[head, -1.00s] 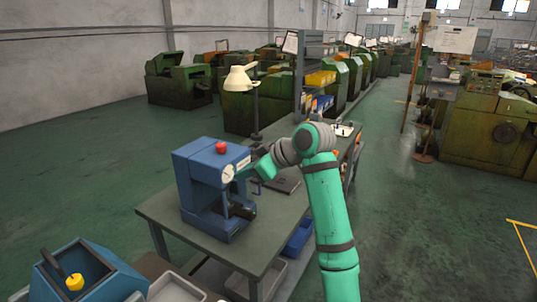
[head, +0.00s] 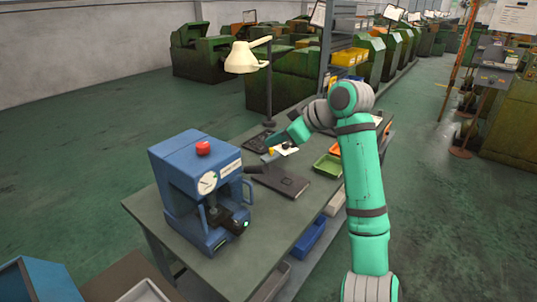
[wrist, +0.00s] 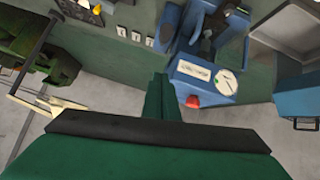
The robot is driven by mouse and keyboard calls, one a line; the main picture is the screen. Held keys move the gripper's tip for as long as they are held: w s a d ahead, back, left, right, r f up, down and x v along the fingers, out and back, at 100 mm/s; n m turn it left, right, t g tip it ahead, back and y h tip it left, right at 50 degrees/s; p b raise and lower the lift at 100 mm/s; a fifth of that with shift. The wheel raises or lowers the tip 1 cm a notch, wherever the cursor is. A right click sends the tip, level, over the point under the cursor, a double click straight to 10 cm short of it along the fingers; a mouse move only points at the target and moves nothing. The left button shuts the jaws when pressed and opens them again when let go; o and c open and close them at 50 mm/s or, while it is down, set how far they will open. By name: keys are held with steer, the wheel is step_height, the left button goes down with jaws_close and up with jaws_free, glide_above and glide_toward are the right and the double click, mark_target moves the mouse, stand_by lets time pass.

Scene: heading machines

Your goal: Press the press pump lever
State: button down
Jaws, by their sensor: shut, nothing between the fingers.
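The blue press (head: 180,160) stands on the workbench with a red knob (head: 203,148) on top and a round gauge (head: 207,183) on its front. A dark rod (head: 254,169), seemingly the lever, sticks out from its right side. In the wrist view the press appears upside down, with its red knob (wrist: 193,102) and gauge (wrist: 226,82). My gripper (head: 269,157) is shut and empty, above the bench to the right of the press, close to the rod in the picture. Its shut fingers (wrist: 159,92) show in the wrist view. I cannot tell whether it touches the rod.
The grey workbench (head: 228,258) also holds a dark flat folder (head: 281,184), a green tray (head: 328,166) and a cream lamp (head: 244,57). Blue bins (head: 308,238) sit under its edge. Green machines stand behind. The floor to the right is open.

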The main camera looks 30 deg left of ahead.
glide_above(261, 166)
steer(key=a, duration=0.2)
steer(key=f, duration=0.6)
steer(key=shift+s+f, duration=0.3)
steer(key=shift+s, duration=0.05)
steer(key=shift+w+d+f, duration=0.25)
steer(key=shift+d+f, duration=0.45)
steer(key=shift+f, duration=0.3)
steer(key=shift+d+f, duration=0.3)
steer(key=shift+f, duration=0.35)
